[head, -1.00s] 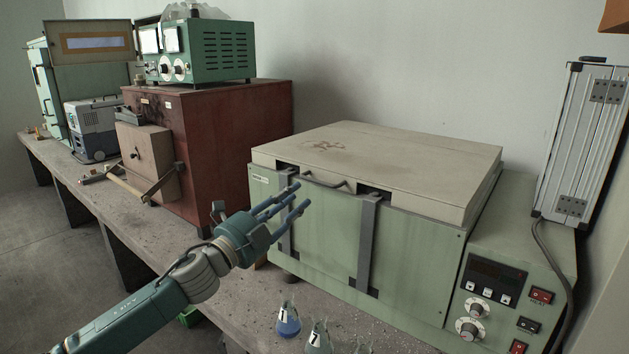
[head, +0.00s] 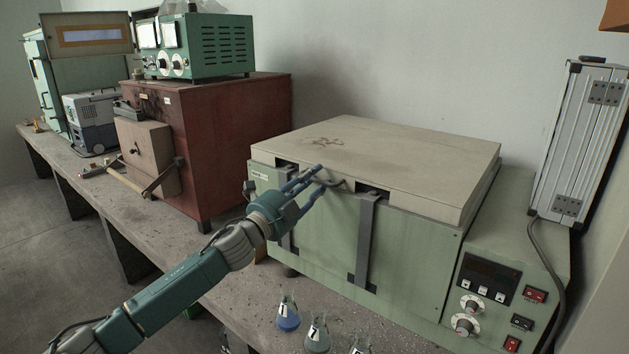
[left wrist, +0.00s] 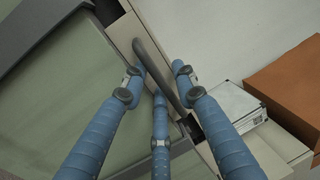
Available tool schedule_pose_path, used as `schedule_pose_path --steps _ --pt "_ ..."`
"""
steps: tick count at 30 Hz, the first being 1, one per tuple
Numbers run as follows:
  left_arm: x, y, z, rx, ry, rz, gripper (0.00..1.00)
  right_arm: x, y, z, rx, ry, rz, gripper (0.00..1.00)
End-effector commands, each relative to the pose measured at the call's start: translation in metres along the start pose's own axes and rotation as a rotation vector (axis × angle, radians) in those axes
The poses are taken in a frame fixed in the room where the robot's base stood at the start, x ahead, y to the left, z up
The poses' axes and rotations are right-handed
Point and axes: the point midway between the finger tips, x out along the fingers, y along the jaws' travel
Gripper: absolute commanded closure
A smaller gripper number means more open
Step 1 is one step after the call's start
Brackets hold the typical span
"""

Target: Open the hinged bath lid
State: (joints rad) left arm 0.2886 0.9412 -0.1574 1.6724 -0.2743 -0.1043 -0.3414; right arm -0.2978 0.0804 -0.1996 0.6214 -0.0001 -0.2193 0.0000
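The bath is a pale green box (head: 415,240) with a flat cream lid (head: 400,160), which lies shut on top. A curved grey handle (head: 340,185) sits at the lid's front edge, partly hidden by my fingers in the head view. My left gripper (head: 318,178) is at the handle with its three blue fingers apart. In the left wrist view the handle (left wrist: 153,63) runs as a dark bar between the spread fingers (left wrist: 160,78). I cannot tell whether any finger touches it. My right gripper is not in view.
Several flasks (head: 288,315) stand on the bench in front of the bath. A red-brown cabinet (head: 240,140) with a green instrument (head: 225,52) on top is to the left. A silver case (head: 580,145) stands behind the control panel (head: 488,278) at the right.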

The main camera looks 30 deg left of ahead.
Motion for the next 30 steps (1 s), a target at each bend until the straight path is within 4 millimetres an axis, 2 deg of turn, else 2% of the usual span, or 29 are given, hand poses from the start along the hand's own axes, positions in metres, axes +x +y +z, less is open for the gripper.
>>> schedule_pose_path --steps 2,6,7,17,26,30 --pt "0.0 0.0 0.0 0.0 0.0 0.0 0.72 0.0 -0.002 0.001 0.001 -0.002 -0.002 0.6" --pt "0.0 0.0 0.0 -0.001 0.0 0.0 0.98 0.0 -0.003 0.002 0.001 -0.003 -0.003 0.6" --pt "0.0 0.0 0.0 -0.001 0.0 0.0 1.0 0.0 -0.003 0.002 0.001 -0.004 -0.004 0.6" --pt "0.001 -0.006 0.0 0.0 0.0 -0.001 1.0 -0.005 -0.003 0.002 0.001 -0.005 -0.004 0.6" --pt "0.009 -0.048 0.001 0.0 0.001 -0.003 1.0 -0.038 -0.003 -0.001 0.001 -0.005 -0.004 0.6" --pt "0.013 -0.073 0.013 0.004 -0.001 -0.001 1.0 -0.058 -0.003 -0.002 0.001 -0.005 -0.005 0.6"
